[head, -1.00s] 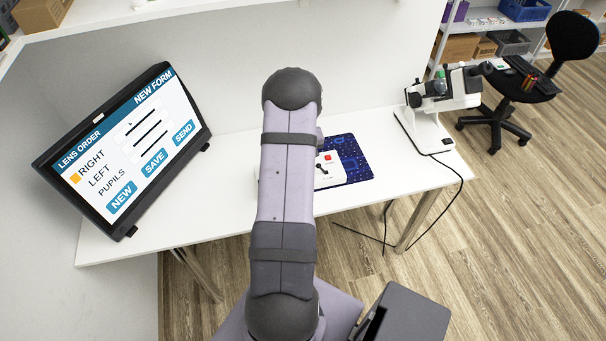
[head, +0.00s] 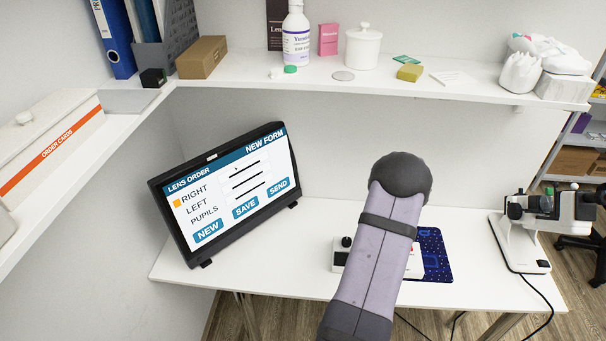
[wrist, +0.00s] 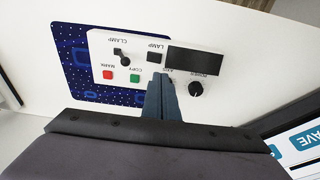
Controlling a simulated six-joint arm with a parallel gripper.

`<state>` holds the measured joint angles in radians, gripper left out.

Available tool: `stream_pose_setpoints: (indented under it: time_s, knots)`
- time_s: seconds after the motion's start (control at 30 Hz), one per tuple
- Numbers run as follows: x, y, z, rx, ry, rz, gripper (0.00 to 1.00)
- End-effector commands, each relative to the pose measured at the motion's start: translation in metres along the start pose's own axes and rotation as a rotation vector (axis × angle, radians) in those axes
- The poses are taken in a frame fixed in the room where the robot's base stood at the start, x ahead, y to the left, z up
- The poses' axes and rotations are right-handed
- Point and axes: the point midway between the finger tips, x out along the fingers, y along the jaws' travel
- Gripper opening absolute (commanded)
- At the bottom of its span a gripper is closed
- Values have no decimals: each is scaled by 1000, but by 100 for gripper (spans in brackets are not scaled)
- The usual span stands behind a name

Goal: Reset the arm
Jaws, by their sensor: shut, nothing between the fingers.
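My gripper (wrist: 160,84) shows in the wrist view with its two blue-grey fingers shut together and nothing between them. The fingertips overlap the near edge of a white control box (wrist: 130,47) in that view; I cannot tell whether they touch it. The box has a black display, a black knob, a small lever, a red button and a green button, with labels upside down. In the head view my arm (head: 379,250) hides the gripper and most of the box (head: 339,256).
A monitor (head: 232,190) with a lens order form stands left. A white instrument (head: 520,240) with a cable stands right. A loaded shelf (head: 330,84) runs above the desk.

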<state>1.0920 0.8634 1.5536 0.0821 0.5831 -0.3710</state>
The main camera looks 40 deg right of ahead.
Motion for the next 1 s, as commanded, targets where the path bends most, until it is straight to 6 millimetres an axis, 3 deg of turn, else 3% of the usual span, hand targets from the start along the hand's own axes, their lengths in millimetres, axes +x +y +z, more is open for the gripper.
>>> stream_pose_setpoints:
  time_s: [0.2,0.4,0.47,0.53,0.7,1.0]
  knots:
    - [1,-2,9,124,-32,-6,0]
    - [22,-27,99,227,-237,-34,0]
    - [21,-36,130,253,-301,-40,0]
    - [10,-46,162,274,-365,-42,0]
    - [-31,-91,219,210,-458,-29,0]
    - [-106,-175,288,-170,-441,13,0]
